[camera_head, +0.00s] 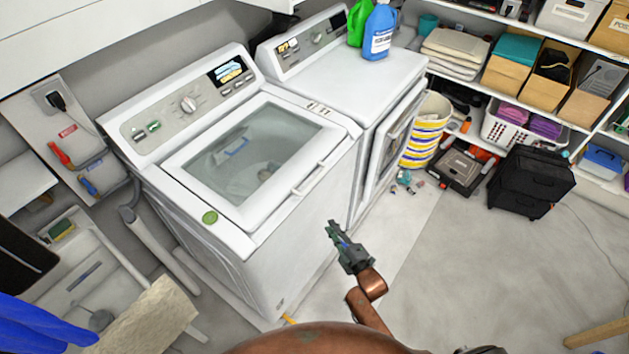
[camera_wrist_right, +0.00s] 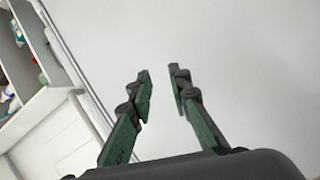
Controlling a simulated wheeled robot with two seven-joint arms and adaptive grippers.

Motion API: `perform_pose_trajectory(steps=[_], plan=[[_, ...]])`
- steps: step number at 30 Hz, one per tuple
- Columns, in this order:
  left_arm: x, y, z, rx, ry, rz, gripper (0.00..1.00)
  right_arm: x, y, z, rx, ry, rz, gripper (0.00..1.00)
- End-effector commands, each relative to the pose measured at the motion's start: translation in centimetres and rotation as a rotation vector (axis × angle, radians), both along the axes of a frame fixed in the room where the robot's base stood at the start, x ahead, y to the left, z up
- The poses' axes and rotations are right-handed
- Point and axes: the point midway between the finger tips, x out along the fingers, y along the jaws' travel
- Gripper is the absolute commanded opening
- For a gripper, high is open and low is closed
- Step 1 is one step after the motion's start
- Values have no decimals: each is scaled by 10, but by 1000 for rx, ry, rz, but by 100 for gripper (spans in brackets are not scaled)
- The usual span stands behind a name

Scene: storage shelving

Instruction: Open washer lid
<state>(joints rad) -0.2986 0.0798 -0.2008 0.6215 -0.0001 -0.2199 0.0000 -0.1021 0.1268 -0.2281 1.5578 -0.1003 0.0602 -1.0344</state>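The washer (camera_head: 240,190) is the white top-loading machine on the left. Its lid (camera_head: 255,150) is shut, with a large glass window in a white frame. A raised handle (camera_head: 306,182) sits on the lid's front right edge. My right gripper (camera_head: 334,228) is in front of the washer, apart from it and lower than the lid handle. In the right wrist view its two fingers (camera_wrist_right: 160,82) are apart with nothing between them, facing a plain pale surface. My left gripper is not in view.
A dryer (camera_head: 350,85) stands right of the washer, with a blue bottle (camera_head: 379,32) and a green bottle (camera_head: 358,20) on top. A sink (camera_head: 85,270) is at left. The floor at right is mostly clear.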

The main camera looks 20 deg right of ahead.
Motion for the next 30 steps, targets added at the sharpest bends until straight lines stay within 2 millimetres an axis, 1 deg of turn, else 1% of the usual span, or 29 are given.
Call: perform_pose_trajectory(steps=[1,3,6,9,11,14,21,24,30], plan=[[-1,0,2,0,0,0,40,10,7,46,-44,-93,19,18],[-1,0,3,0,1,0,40,17,14,93,-101,-193,35,18],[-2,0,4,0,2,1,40,20,21,139,-158,-293,45,18],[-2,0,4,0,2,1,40,22,24,162,-187,-343,47,18],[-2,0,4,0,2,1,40,25,26,167,-195,-355,48,18],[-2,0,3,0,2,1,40,36,29,171,-196,-359,48,18],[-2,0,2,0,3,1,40,72,38,176,-194,-357,47,18],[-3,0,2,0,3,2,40,83,41,178,-193,-356,48,18],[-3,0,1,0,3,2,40,94,44,179,-195,-354,47,18]])
